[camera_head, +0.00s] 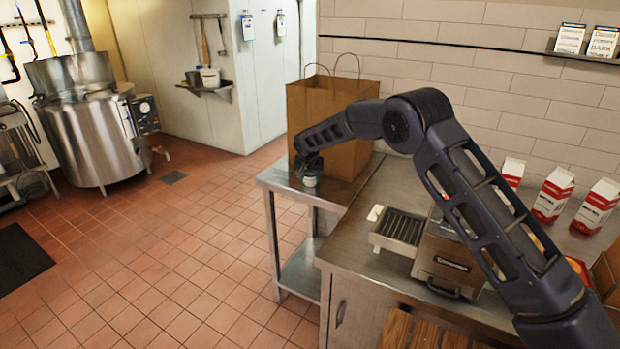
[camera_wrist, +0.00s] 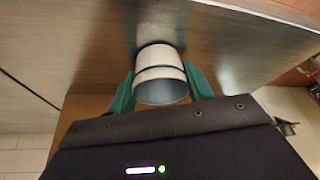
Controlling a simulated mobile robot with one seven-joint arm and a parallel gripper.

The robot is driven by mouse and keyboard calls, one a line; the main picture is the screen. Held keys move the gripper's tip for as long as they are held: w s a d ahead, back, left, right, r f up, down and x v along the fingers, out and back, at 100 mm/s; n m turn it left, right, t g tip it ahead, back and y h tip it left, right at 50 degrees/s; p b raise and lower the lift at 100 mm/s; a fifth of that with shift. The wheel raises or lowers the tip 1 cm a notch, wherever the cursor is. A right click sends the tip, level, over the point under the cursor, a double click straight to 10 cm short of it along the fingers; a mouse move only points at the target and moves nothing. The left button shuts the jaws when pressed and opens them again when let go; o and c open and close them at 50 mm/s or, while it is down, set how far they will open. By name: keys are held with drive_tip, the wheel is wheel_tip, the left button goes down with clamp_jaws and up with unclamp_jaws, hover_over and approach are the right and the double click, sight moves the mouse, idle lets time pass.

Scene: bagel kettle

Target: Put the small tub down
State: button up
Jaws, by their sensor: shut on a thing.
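The small tub (camera_head: 310,181) is a small, pale, round container at the end of my arm, over the left steel side table (camera_head: 268,180). My gripper (camera_head: 308,166) is above it, fingers pointing down. In the wrist view the tub (camera_wrist: 160,72) shows as a white cylinder with a grey round end. The green fingers of my gripper (camera_wrist: 161,88) are shut on its two sides. The tub is at or very close to the steel top; I cannot tell whether it touches.
A large brown paper bag (camera_head: 345,105) stands right behind the tub on the side table. To the right, the steel counter (camera_head: 375,255) holds a toaster-like appliance (camera_head: 450,260) and red and white cartons (camera_head: 552,195). A kettle (camera_head: 95,130) stands far left.

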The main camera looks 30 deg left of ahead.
drive_tip(key=shift+f, duration=0.1)
drive_tip(key=o, duration=0.9)
drive_tip(key=shift+o, duration=0.2)
